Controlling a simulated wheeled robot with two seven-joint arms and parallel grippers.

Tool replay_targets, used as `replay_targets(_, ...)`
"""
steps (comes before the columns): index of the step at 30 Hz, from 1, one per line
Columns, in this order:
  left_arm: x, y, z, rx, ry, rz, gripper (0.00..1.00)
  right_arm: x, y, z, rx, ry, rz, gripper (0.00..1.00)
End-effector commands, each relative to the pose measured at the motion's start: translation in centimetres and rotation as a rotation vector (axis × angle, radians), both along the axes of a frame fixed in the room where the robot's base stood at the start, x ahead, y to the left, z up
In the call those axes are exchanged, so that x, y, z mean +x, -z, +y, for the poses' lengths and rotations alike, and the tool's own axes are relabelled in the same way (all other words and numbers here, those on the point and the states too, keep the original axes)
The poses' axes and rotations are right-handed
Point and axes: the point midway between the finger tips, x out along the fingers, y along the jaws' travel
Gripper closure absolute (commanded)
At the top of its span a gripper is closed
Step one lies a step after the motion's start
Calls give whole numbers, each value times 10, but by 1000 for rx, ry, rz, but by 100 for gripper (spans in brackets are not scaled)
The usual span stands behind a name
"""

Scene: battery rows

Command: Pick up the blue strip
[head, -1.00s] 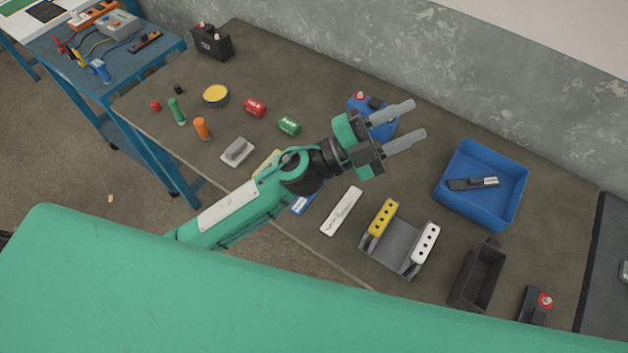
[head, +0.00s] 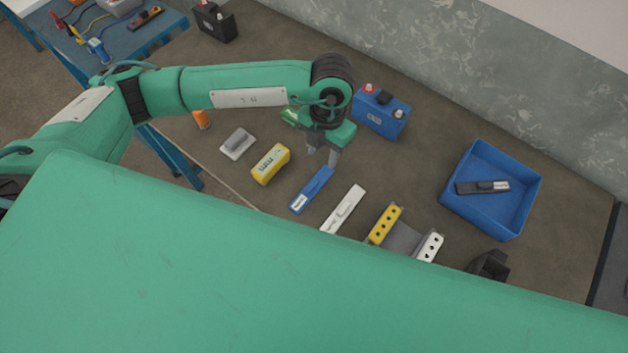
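The blue strip (head: 311,191) lies flat on the dark table, between the yellow block and the white strip. It has a pale label at its near end. My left gripper (head: 322,158) points down over the strip's far end, with its two fingers apart and nothing seen between them. I cannot tell exactly how high the fingertips are above the strip. My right gripper is not in view.
Close by lie a yellow block (head: 271,163) and a white strip (head: 343,209). A blue battery (head: 380,112) stands behind the gripper. A blue tray (head: 522,210) holds a black strip (head: 482,187). A holder with yellow (head: 385,223) and white perforated sides stands at the front.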

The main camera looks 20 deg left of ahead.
Motion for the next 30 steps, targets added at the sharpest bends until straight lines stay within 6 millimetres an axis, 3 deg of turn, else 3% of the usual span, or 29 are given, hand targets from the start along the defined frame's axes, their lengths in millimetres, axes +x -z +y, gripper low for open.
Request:
replay_targets(5,0,17,7,30,-6,-5,60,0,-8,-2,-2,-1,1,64)
replay_targets(13,-6,68,9,26,-5,-5,60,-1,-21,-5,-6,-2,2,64)
replay_targets(23,-10,92,13,25,-4,-5,60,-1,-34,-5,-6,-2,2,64)
replay_targets(30,-14,125,19,24,-4,-6,60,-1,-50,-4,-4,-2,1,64)
